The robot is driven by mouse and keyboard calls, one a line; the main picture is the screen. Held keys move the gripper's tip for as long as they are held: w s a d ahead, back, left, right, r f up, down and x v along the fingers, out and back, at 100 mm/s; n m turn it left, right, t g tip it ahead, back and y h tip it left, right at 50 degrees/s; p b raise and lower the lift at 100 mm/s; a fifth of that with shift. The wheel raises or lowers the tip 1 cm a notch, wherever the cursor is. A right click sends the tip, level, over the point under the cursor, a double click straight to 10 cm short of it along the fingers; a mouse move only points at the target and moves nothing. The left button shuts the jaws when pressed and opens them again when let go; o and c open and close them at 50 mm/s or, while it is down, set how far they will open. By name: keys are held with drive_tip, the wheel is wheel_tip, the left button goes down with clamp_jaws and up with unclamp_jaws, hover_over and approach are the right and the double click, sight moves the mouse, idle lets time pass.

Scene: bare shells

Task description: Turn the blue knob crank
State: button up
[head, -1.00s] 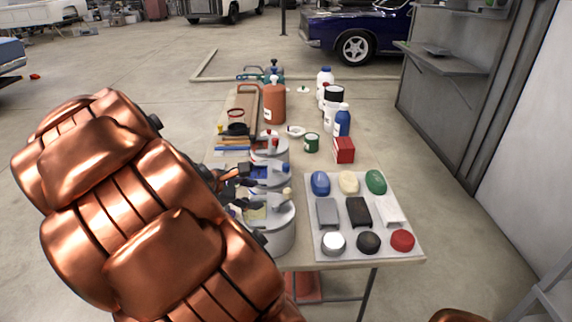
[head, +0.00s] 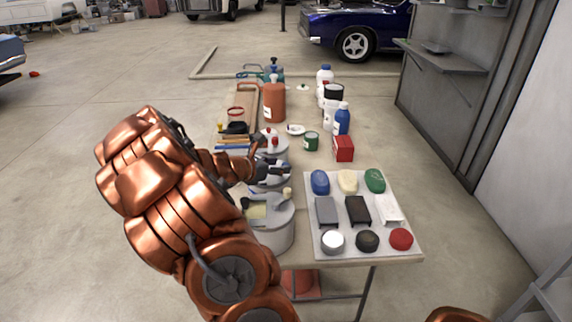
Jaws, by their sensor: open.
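Three round grey drums with cranks on top stand in a row along the table's left side. The middle drum (head: 284,181), which carries the blue crank, is largely covered by my gripper (head: 272,162). The blue knob itself is hidden or too small to make out. My gripper is open, with its dark fingers over the middle drum, close to the crank. I cannot tell whether they touch it. The near drum (head: 275,235) has a cream-knobbed crank (head: 287,193) and a yellow patch. The far drum's red-knobbed crank (head: 272,138) shows just beyond my gripper.
A white board (head: 318,247) with several coloured blocks, ovals and discs lies right of the drums. A red box (head: 344,148), a green can (head: 311,141) and several bottles stand farther back. An orange jug (head: 274,102) stands behind the far drum.

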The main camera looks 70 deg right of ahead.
sight(284, 164)
drive_tip(key=shift+x, duration=2.05)
clamp_jaws()
